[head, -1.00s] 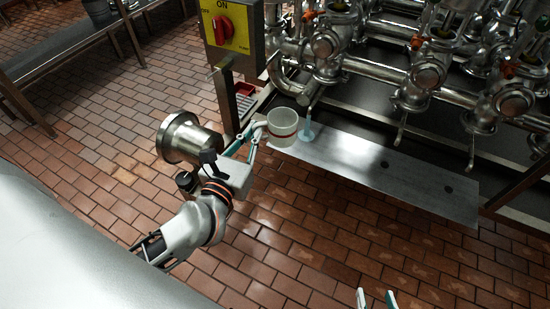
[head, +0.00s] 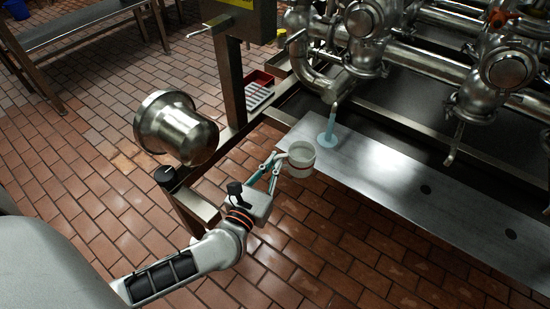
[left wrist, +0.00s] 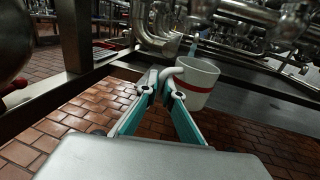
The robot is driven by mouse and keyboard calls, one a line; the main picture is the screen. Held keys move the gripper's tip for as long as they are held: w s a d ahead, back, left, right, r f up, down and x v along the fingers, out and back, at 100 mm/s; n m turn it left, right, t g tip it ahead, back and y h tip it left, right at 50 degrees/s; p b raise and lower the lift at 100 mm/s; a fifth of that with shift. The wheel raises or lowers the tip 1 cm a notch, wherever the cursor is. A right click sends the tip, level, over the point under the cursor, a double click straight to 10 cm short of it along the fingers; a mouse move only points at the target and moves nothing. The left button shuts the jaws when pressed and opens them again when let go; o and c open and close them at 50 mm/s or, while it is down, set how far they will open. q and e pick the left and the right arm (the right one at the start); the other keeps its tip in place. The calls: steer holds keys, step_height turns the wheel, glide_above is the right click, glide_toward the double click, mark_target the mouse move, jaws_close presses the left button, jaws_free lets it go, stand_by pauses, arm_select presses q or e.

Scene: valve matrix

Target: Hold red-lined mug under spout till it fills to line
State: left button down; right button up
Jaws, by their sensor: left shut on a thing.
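The white mug with a red line (head: 301,157) is held upright by my left gripper (head: 277,163), out past the near edge of the metal shelf. In the left wrist view the gripper (left wrist: 164,86) is shut on the handle of the mug (left wrist: 196,84), and the red band shows on its side. The spout (head: 337,88) is a pipe end behind and to the right of the mug. A pale blue stream (head: 330,122) falls from it onto the shelf (head: 400,180) and spreads there. The mug is apart from the stream. The level inside the mug is not clear. My right gripper is out of view.
Pipes and valves (head: 365,30) fill the back right. Open brick floor (head: 330,250) lies in front of the shelf.

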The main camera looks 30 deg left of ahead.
arm_select(q)
steer(key=shift+w+d+f, duration=0.1)
steer(key=shift+w, duration=2.9)
steer(key=shift+w+d+f, duration=0.1)
steer(key=shift+w, duration=2.85)
steer(key=shift+w+b, duration=0.5)
steer(key=shift+w, duration=0.6)
steer(key=shift+w+d, duration=0.1)
steer(key=shift+w, duration=0.85)
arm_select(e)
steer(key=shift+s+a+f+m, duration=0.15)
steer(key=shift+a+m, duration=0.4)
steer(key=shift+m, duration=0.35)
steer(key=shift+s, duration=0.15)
